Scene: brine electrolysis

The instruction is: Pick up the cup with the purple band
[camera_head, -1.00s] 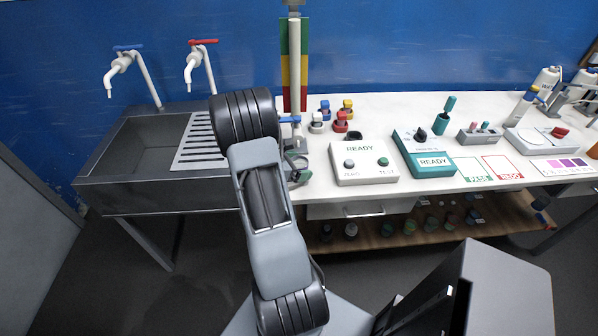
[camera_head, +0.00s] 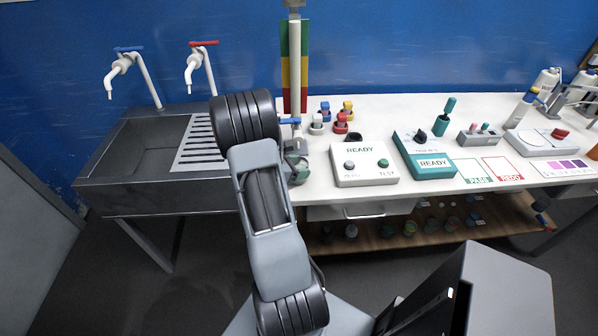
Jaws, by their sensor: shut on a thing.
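My arm stands in front of the bench, and its dark upper joint covers the right part of the sink drainer. Only a small grey-green part of what looks like my gripper (camera_head: 297,167) shows, right of my arm at the bench's left end. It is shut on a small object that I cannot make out. I cannot pick out a purple band on any cup. Small cups with blue (camera_head: 325,112), yellow (camera_head: 347,111), white (camera_head: 316,123) and red (camera_head: 341,123) parts stand on the bench behind.
A white READY box (camera_head: 364,163) and a teal READY device (camera_head: 424,153) stand right of my gripper. A tall column (camera_head: 296,80) rises behind it. The steel sink (camera_head: 110,190) is at the left. A low wooden shelf (camera_head: 385,237) holds several small items.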

